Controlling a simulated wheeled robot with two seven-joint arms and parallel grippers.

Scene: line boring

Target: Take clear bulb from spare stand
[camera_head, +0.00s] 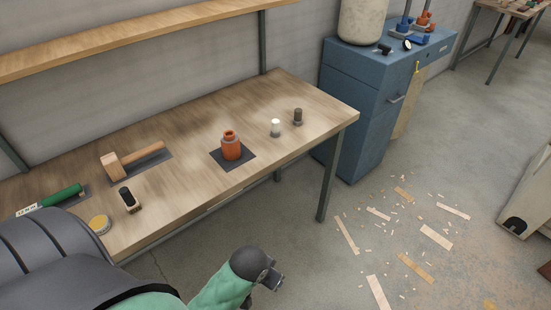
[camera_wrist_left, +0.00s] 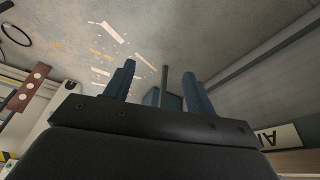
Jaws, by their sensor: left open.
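A small pale, whitish bulb-like piece (camera_head: 276,125) stands upright on a small grey base on the wooden bench, right of centre in the head view; I take it as the clear bulb on its stand. A similar dark piece (camera_head: 298,113) stands on its own base just to its right. My left gripper (camera_wrist_left: 158,72) is open and empty in the wrist view, its two blue-grey fingers apart. In the head view my left arm ends at the bottom centre, in front of the bench and well apart from the bulb. My right gripper does not show.
A blue cabinet (camera_head: 350,115) stands right. Wood scraps litter the floor.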

